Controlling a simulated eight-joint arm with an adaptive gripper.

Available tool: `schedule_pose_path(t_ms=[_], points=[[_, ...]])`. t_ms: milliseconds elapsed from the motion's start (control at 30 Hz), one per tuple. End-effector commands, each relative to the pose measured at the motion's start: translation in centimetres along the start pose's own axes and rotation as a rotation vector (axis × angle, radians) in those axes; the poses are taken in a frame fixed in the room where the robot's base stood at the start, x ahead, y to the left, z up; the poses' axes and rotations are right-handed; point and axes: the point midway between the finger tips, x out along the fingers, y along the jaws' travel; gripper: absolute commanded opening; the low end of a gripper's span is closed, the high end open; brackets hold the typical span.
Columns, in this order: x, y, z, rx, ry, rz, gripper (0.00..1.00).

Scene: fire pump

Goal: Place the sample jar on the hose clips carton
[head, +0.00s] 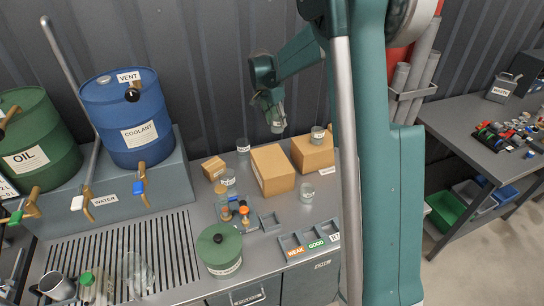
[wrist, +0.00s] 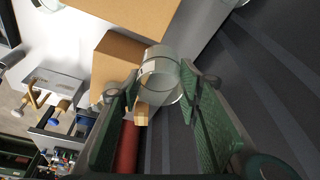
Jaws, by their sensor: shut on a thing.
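My gripper (head: 272,104) is shut on a clear glass jar (head: 278,122), taken as the sample jar, and holds it in the air above the back of the bench. In the wrist view the jar (wrist: 158,62) sits between the green finger pads of my gripper (wrist: 160,88). Two large brown cartons stand below: a front carton (head: 272,170) with a bare top, and a back-right carton (head: 313,156) with another jar (head: 318,135) on it. A small brown box (head: 213,168) is at left. I cannot read which is the hose clips carton.
Loose jars stand by the cartons, at left (head: 243,146) and right (head: 306,192). A green canister (head: 219,250), small bottles and labelled trays (head: 308,243) are at the front. Blue (head: 127,112) and green drums stand left. A corrugated wall is behind.

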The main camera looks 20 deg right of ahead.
Motion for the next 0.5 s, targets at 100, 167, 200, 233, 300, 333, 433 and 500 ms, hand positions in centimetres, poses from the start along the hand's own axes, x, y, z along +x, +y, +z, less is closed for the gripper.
schedule_pose_path(t_ms=[100, 167, 200, 233, 300, 333, 433, 500], points=[[-1.8, 1.5, 2.2, 0.003, 0.0, 0.001, 0.21], [-2.5, 2.2, 3.3, 0.004, 0.0, 0.001, 0.21], [-3.0, 2.7, 4.0, 0.006, 0.0, 0.002, 0.21], [-3.3, 3.1, 4.5, 0.007, 0.0, 0.002, 0.21], [-3.9, 4.0, 5.6, 0.009, 0.001, 0.003, 0.21], [-4.2, 4.3, 6.0, 0.01, 0.001, 0.004, 0.21], [-4.8, 5.3, 7.2, 0.014, 0.001, 0.005, 0.21], [-5.2, 5.8, 7.8, 0.015, 0.001, 0.005, 0.21]])
